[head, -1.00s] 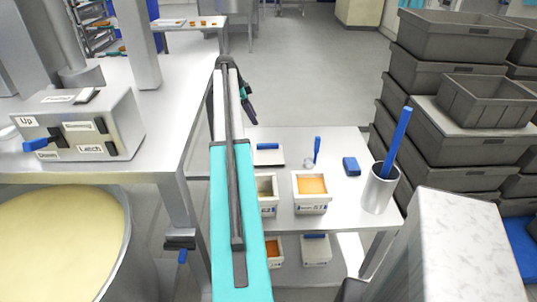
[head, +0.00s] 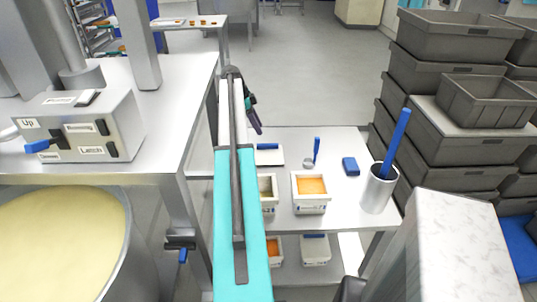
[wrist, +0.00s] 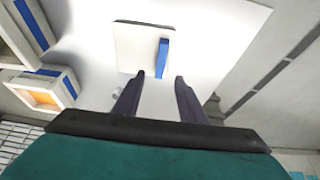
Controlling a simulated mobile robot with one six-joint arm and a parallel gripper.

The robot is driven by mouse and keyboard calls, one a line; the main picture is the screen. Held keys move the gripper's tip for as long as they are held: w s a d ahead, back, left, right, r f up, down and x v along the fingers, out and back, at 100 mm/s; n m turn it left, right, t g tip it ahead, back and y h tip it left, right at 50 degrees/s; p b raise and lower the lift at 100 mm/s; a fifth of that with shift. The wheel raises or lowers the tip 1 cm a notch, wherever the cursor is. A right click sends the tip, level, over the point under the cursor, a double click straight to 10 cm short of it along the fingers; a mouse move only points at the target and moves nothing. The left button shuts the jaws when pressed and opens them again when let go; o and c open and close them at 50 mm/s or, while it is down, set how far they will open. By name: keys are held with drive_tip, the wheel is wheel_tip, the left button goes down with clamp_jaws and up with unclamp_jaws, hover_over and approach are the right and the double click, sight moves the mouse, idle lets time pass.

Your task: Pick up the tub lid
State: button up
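The tub lid, a flat white square with a blue bar (wrist: 163,57) on it, lies on the white table. In the wrist view the lid (wrist: 132,48) is just beyond the fingertips. In the head view the lid (head: 269,158) shows right of my arm, which may hide its left part. My gripper (wrist: 160,76) has two dark fingers spread apart with nothing between them. In the head view my gripper (head: 257,125) hangs above the table's back left edge, apart from the lid.
A tub with orange content (head: 310,187) and a second tub (head: 268,190) stand near the lid. A blue block (head: 350,166) and a metal cup (head: 378,190) stand further right. A steel bench (head: 165,130) is left of my arm. Stacked grey crates (head: 440,130) fill the right.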

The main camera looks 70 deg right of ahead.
drive_tip(key=p, duration=0.1)
hover_over(267, 144)
drive_tip(key=w+a, duration=0.1)
drive_tip(key=w, duration=0.1)
drive_tip(key=shift+a+f, duration=0.1)
drive_tip(key=shift+f, duration=2.25)
drive_tip(key=shift+s, duration=0.1)
drive_tip(key=shift+p+x, duration=1.3)
drive_tip(key=shift+x, duration=0.85)
drive_tip(key=shift+f, duration=0.45)
drive_tip(key=shift+f, duration=0.1)
clamp_jaws()
